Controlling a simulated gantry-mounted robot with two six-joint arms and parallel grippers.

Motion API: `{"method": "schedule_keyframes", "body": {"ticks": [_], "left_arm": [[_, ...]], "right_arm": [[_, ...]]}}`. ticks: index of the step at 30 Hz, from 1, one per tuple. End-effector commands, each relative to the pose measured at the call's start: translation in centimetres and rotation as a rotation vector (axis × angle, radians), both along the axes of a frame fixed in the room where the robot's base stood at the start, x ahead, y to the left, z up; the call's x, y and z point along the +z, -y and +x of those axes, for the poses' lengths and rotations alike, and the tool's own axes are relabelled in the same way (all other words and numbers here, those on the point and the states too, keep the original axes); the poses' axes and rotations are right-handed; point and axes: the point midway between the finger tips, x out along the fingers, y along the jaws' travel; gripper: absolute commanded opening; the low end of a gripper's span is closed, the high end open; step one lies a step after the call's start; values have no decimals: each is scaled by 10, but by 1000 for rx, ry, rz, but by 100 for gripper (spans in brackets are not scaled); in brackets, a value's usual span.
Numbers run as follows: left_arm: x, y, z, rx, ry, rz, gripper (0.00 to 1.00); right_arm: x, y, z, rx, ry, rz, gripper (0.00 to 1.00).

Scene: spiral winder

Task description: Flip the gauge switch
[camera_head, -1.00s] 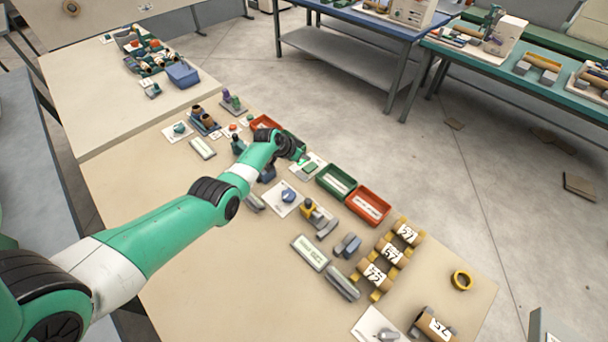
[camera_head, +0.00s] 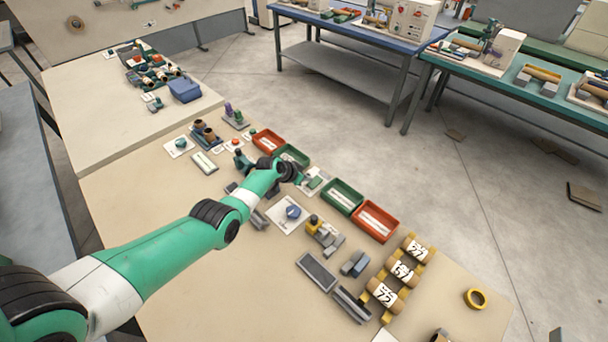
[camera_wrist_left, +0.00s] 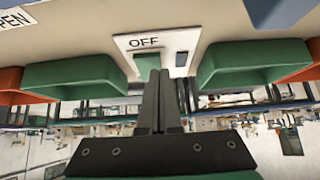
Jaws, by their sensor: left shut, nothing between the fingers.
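A white plate marked OFF (camera_wrist_left: 123,42) with a green switch piece (camera_wrist_left: 147,63) and a small dark part (camera_wrist_left: 181,59) shows in the left wrist view. In the head view, the plate with its green piece (camera_head: 315,182) lies at the bench's far edge, between two green bins. My left gripper (camera_head: 297,178) is close beside it. In the wrist view the gripper's fingers (camera_wrist_left: 161,76) are shut and empty, their tips overlapping the lower right of the green piece. I cannot tell whether they touch it. My right gripper is not in view.
Green bins (camera_head: 342,196) (camera_head: 290,155) flank the plate, with red bins (camera_head: 375,221) (camera_head: 267,141) beyond them. A blue knob on a white plate (camera_head: 292,212) and a yellow-topped fixture (camera_head: 320,230) stand nearer. Labelled rolls (camera_head: 402,271) are at right. The front left bench is clear.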

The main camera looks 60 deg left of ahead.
Motion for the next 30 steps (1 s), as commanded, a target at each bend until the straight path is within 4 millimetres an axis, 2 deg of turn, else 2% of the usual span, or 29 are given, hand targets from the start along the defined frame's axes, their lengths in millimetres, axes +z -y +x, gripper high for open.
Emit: {"method": "schedule_keyframes", "body": {"ticks": [5,14,25,30], "left_arm": [[0,2,0,-3,-2,-2,0],[14,1,0,-2,-3,-2,0],[15,1,0,-2,-3,-2,0],[35,3,1,-5,-3,-2,0]], "right_arm": [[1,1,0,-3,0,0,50],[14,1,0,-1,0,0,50],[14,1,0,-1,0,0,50],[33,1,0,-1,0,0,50]]}}
